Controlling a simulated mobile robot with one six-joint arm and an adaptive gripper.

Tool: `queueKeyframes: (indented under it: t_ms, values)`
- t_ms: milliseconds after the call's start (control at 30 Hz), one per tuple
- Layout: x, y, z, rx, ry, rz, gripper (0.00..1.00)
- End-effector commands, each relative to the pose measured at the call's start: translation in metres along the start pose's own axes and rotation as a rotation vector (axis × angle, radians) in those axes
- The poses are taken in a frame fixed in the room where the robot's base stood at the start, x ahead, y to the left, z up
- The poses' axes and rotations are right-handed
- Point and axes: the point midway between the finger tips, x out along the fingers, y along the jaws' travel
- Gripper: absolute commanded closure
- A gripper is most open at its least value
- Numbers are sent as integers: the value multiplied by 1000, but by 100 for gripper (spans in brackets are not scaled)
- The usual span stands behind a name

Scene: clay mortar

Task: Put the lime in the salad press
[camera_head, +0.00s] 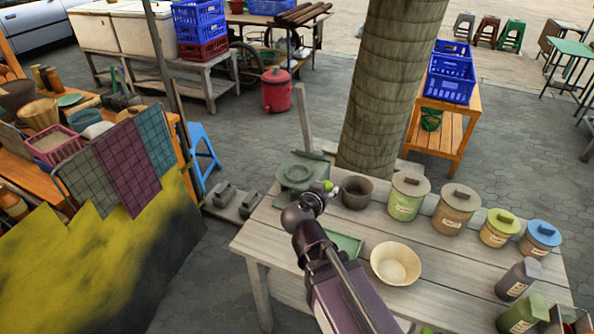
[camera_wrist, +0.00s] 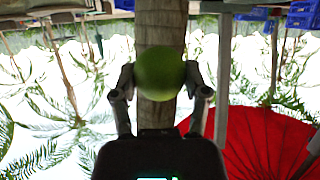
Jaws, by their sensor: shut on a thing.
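The lime (camera_wrist: 160,73) is held between the two fingers of my gripper (camera_wrist: 160,80) in the wrist view. In the head view, a small bit of the green lime (camera_head: 328,185) shows at the tip of my gripper (camera_head: 322,188), above the far left part of the wooden table. A grey-green device with a round top (camera_head: 296,173), seemingly the salad press, stands at the table's far left corner, just behind and left of my gripper. An upright grey bar (camera_head: 304,130) rises behind it. My gripper and wrist partly hide its near side.
A dark clay mortar (camera_head: 357,192) stands just right of my gripper. Several lidded jars (camera_head: 407,195) line the table's far and right sides. A cream bowl (camera_head: 396,264) and a green tray (camera_head: 345,245) sit nearer. A thick trunk (camera_head: 385,90) rises behind the table.

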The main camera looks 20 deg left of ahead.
Motion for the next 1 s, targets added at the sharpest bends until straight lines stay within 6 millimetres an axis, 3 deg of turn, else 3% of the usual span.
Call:
queueKeyframes:
  t_ms: [467, 1000]
  values:
    - [7, -15, -1, -2, 0, -6, 87]
    - [65, -93, -13, -3, 1, -7, 87]
